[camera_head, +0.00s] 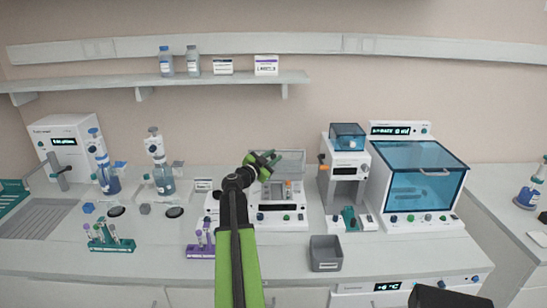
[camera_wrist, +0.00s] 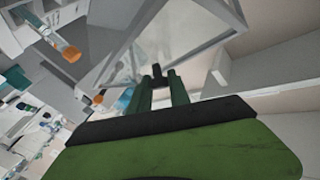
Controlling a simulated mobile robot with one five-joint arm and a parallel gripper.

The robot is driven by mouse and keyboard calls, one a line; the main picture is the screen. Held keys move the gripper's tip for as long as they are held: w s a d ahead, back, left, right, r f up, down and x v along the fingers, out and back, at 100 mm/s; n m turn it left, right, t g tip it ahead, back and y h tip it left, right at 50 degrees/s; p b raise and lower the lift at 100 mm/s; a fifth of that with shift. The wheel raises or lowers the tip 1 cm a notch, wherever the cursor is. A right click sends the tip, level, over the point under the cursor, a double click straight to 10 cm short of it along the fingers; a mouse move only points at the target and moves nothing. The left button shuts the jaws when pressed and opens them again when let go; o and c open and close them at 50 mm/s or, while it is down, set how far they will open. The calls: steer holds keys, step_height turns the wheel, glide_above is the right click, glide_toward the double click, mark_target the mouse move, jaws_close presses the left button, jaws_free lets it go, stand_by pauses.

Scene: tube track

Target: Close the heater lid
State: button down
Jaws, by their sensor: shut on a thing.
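The heater (camera_head: 282,214) is a white box with a small dark display, in the middle of the bench. Its lid (camera_head: 291,157), a clear panel with a grey frame, stands raised at the back of the heater. In the wrist view the lid (camera_wrist: 190,35) fills the upper middle. My gripper (camera_head: 270,160) is at the lid's left side, and in the wrist view its green fingers (camera_wrist: 164,85) are shut on a small dark handle (camera_wrist: 156,71) at the lid's edge. My arm hides part of the heater's left side.
A white machine with a blue top box (camera_head: 347,137) stands close right of the heater, beside a blue-windowed cabinet (camera_head: 420,180). A purple tube rack (camera_head: 201,251) and a grey bin (camera_head: 326,254) stand in front. A shelf (camera_head: 200,81) hangs above.

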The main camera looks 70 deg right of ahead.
stand_by(0.3)
steer(key=shift+w+d, duration=0.1)
steer(key=shift+w, duration=0.05)
steer(key=shift+a+f, duration=0.1)
steer(key=shift+a, duration=0.1)
steer(key=shift+s+a, duration=0.1)
steer(key=shift+s, duration=0.1)
steer(key=shift+s+a+f+b, duration=0.25)
steer(key=shift+a+f+b, duration=0.4)
steer(key=shift+a+b, duration=0.1)
steer(key=s+a+f+b, duration=0.2)
steer(key=a+f+b, duration=0.4)
steer(key=f+b, duration=0.1)
steer(key=shift+s+a+f+b, duration=0.25)
steer(key=shift+f+b, duration=0.15)
steer(key=shift+b, duration=0.25)
